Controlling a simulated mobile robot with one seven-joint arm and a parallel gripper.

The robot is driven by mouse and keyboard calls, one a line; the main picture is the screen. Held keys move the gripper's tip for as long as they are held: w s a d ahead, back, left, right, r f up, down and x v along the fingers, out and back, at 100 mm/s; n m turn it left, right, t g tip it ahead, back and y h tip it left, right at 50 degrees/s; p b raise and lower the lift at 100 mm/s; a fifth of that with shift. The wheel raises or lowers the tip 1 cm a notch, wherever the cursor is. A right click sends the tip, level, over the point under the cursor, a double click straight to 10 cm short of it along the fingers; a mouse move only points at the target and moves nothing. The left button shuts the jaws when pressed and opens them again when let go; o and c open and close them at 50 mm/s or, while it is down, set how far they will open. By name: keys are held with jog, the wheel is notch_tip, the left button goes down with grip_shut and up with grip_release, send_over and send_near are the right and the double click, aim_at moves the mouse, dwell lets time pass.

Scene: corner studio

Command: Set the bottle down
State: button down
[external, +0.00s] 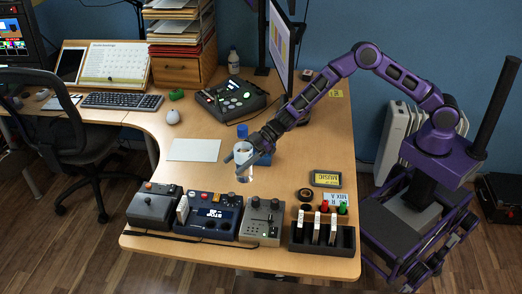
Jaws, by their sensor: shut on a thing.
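A clear bottle (243,172) with what looks like a blue cap is in my gripper (245,154) in the external view, over the wooden desk (205,131). My gripper is shut on it around the middle. The bottle looks about upright. Part of its body is hidden by the fingers. I cannot tell whether its base touches the desk or hangs a little above it.
A row of control boxes (212,214) and a black rack (322,238) line the front edge. White paper (194,150) lies left of the bottle. A black console (238,97) and a monitor (281,45) stand behind.

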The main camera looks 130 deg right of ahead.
aim_at(238, 180)
jog(key=shift+f+b, duration=0.5)
jog(key=shift+f, duration=2.2)
jog(key=shift+f, duration=0.2)
grip_release()
jog(key=shift+r, duration=0.1)
jog(key=shift+s+r, duration=0.1)
jog(key=shift+r, duration=0.05)
jog(key=p+v, duration=0.1)
jog(key=v, duration=1)
jog(key=shift+s, duration=0.45)
